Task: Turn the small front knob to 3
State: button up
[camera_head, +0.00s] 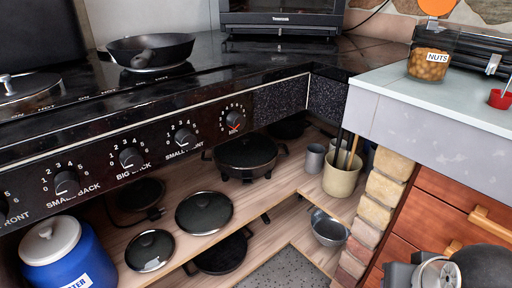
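The small front knob (185,137) is a round black knob on the black stove panel (95,190), with white numbers around it and the words SMALL FRONT below it. A pale pointer mark shows on its lower left side. It is too small to tell exactly which number it points to. Nothing stands in front of the knob. Grey and black parts, probably of my arm, show at the bottom right corner, far from the knob. No gripper fingertips can be made out.
A frying pan (150,50) stands above. Below, a shelf (180,235) holds pans, lids and a blue canister (65,262). Brick plinth (383,192) and drawers (440,215) stand right.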

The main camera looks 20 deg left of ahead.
aim_at(184, 139)
jog(key=u, duration=2)
